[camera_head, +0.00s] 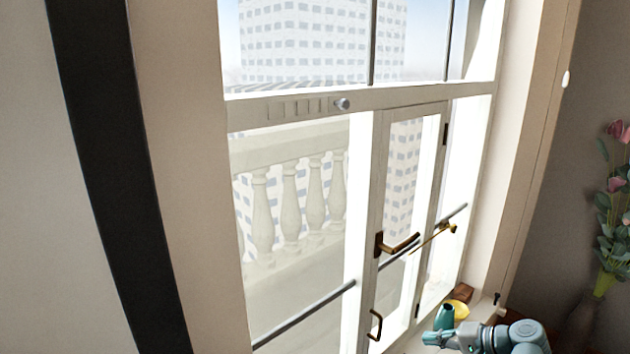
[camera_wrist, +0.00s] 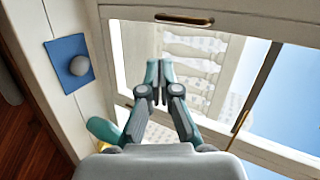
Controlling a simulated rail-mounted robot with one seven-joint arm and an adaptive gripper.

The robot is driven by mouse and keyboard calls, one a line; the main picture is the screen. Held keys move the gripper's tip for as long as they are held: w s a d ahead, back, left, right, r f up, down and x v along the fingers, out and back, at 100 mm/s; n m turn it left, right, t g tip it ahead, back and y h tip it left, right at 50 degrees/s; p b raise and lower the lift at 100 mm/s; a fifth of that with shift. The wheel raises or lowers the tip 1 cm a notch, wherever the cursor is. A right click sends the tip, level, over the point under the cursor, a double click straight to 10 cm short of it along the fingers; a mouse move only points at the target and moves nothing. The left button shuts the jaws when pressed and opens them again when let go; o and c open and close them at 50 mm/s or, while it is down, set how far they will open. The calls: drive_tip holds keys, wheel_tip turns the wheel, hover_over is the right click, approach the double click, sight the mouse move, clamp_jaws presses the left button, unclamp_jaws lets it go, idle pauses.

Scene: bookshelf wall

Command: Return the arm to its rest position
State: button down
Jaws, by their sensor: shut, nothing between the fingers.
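My gripper (camera_head: 433,339) is at the bottom right of the head view, in front of the window and near the sill. My arm reaches in from the lower right corner. In the wrist view, the two fingertips of my gripper (camera_wrist: 159,78) touch each other with nothing between them. The fingers point towards the window pane. I cannot tell how far they are from it.
A teal vase (camera_head: 444,317) and a yellow bowl (camera_head: 460,309) stand close behind my gripper. The window door has a brass handle (camera_head: 397,244). Flowers (camera_head: 610,235) stand at the right. The wrist view shows a grey ball (camera_wrist: 80,66) on a blue square (camera_wrist: 66,51).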

drive_tip(key=s+a+f+n+g+h, duration=0.1)
drive_tip(key=s+a+f+g+h, duration=0.2)
drive_tip(key=f, duration=0.7)
drive_tip(key=s+a+f+g, duration=0.15)
drive_tip(key=s+f, duration=0.35)
drive_tip(key=f, duration=0.5)
drive_tip(key=s+a+f+n+g+h, duration=0.1)
drive_tip(key=s+f+g+h, duration=0.2)
drive_tip(key=f, duration=0.7)
drive_tip(key=s+a+f+n+g+h, duration=0.1)
drive_tip(key=s+a+f+n+g, duration=0.2)
drive_tip(key=s+f, duration=0.5)
drive_tip(key=s+a+f+n+g+h, duration=0.2)
drive_tip(key=s+f, duration=0.6)
drive_tip(key=s, duration=0.9)
drive_tip(key=shift+s+a+f+n+g+h, duration=0.2)
drive_tip(key=shift+s+a+n+g+h, duration=0.15)
drive_tip(key=shift+a+g, duration=0.75)
drive_tip(key=shift+a, duration=0.1)
